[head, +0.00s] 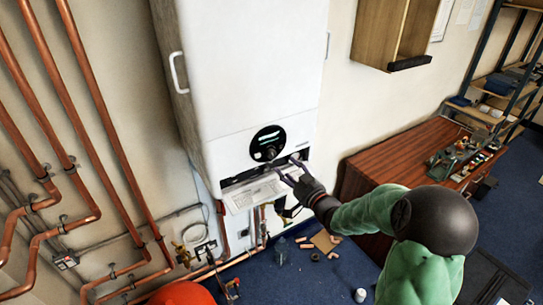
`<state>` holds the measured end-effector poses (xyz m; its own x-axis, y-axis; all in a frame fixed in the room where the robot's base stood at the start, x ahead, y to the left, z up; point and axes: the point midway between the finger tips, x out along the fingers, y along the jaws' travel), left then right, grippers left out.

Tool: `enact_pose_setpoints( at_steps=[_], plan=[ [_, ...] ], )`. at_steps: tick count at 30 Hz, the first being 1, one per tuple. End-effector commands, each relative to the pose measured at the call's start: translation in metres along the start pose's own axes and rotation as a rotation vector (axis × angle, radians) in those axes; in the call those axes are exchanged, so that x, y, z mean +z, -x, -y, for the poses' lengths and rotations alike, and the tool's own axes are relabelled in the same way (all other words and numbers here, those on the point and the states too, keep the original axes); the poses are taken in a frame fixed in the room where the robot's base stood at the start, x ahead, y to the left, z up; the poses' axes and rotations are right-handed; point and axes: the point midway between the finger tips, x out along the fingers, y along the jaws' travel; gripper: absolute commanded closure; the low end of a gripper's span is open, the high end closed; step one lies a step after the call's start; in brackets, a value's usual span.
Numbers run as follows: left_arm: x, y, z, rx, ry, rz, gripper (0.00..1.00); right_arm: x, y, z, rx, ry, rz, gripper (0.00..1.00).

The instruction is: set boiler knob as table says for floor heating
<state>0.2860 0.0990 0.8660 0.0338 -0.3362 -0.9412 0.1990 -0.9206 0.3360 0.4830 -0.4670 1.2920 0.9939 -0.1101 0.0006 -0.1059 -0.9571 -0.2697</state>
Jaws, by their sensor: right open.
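The white boiler (255,60) hangs on the wall. A black round control panel (267,138) with a small lit display is on its lower front, and the dark boiler knob (268,153) sits in its lower part. The knob's pointer setting is too small to read. Below it a flap (262,192) is folded down, with a printed table on it too small to read. My right gripper (285,166) is open and empty, just right of and below the knob, its fingers in front of the flap's opening. It appears apart from the knob. My left gripper is not in view.
Copper pipes (85,130) run down the wall at left. Pipes and valves hang under the boiler. A wooden desk (400,150) with tools stands at right, below an open wall cabinet (385,35). Small items lie on the blue floor (310,275).

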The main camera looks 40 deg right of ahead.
Motion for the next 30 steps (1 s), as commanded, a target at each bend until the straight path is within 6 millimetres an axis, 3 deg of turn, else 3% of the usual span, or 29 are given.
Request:
enact_pose_setpoints(
  at_steps=[6, 12, 18, 27, 30],
  plan=[
    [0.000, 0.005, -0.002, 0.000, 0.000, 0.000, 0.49, 0.000, -0.041, 0.001, -0.003, -0.001, 0.001, 0.45],
    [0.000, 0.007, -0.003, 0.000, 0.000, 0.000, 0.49, -0.001, -0.069, 0.001, -0.001, 0.000, 0.000, 0.45],
    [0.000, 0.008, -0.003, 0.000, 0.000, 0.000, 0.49, 0.000, -0.082, 0.000, 0.000, 0.000, 0.000, 0.45],
    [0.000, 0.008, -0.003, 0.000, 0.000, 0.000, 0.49, 0.000, -0.083, 0.000, 0.001, 0.000, 0.000, 0.45],
    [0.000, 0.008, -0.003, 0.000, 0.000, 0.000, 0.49, 0.000, -0.083, 0.000, 0.001, 0.000, 0.000, 0.73]
  ],
)
